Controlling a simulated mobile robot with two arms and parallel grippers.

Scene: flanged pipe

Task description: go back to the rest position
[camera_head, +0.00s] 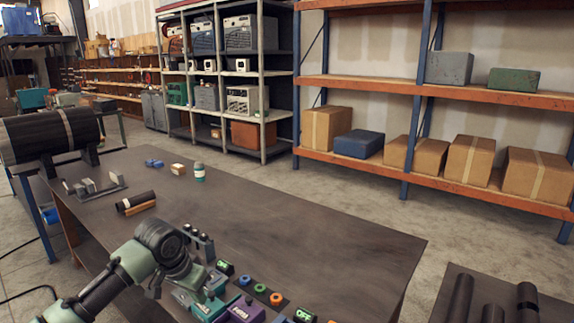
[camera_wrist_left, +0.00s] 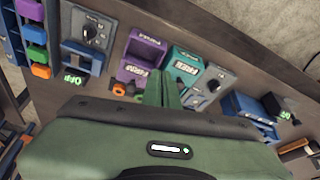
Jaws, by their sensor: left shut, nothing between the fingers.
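My left gripper (camera_head: 205,285) is over the front edge of the dark workbench (camera_head: 290,215), beside a row of coloured control boxes. In the left wrist view its two fingers (camera_wrist_left: 162,85) are together with nothing between them. I cannot tell whether the fingertips touch the boxes. My right gripper is in neither view. A large dark pipe (camera_head: 50,133) rests on supports at the far left.
On the bench are a small white-and-teal bottle (camera_head: 199,172), a tan block (camera_head: 178,169), blue pieces (camera_head: 154,163) and a black cylinder (camera_head: 135,201). The bench's middle and right are clear. Dark pipes (camera_head: 461,298) lie on a surface at lower right. Shelves (camera_head: 350,83) stand behind.

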